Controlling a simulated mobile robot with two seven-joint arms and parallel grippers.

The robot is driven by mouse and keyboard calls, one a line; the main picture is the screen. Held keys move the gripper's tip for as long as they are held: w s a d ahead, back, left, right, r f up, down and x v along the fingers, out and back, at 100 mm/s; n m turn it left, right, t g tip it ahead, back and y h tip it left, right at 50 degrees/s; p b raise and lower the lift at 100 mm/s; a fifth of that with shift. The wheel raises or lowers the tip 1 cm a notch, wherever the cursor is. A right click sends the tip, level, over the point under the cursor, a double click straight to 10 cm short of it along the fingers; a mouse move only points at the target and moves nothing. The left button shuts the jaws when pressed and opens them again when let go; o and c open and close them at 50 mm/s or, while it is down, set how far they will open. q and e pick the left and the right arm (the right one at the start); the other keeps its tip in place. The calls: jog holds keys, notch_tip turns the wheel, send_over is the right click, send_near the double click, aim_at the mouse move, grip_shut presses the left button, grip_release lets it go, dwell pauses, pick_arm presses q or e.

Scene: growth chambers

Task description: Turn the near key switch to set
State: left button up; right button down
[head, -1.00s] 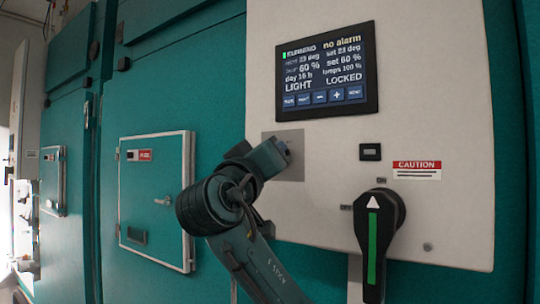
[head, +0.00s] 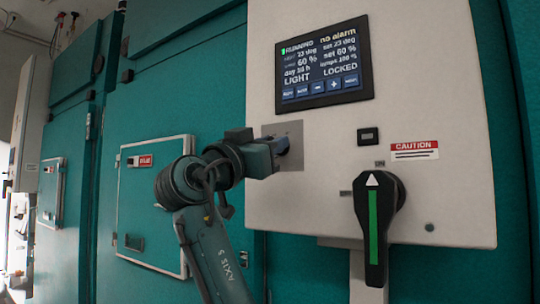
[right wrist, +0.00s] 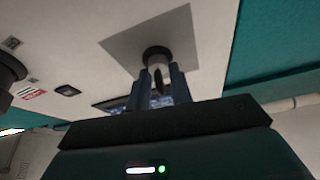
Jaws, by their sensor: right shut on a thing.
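The near key switch sits on a grey square plate (head: 294,162) on the white control panel, and my right gripper (head: 281,146) mostly hides it in the head view. In the right wrist view, the switch's round dark barrel (right wrist: 157,54) stands out from the plate. A dark key (right wrist: 158,79) sticks out of it between the two fingers of my right gripper (right wrist: 158,82), which are shut on it. The screen (head: 323,70) above shows "LOCKED" and "no alarm". My left gripper is not in view.
A large black rotary handle (head: 376,215) with a green stripe projects from the panel at lower right. A small dark module (head: 368,137) and a red caution label (head: 414,149) are above it. Teal chamber doors with a framed hatch (head: 150,215) stand at left.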

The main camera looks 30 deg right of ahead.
jog(key=m+g, duration=0.1)
jog(key=m, duration=0.2)
jog(key=shift+g, duration=0.4)
jog(key=shift+m+g, duration=0.6)
jog(key=shift+m, duration=1)
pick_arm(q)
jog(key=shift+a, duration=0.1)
pick_arm(e)
jog(key=c, duration=1.6)
grip_release()
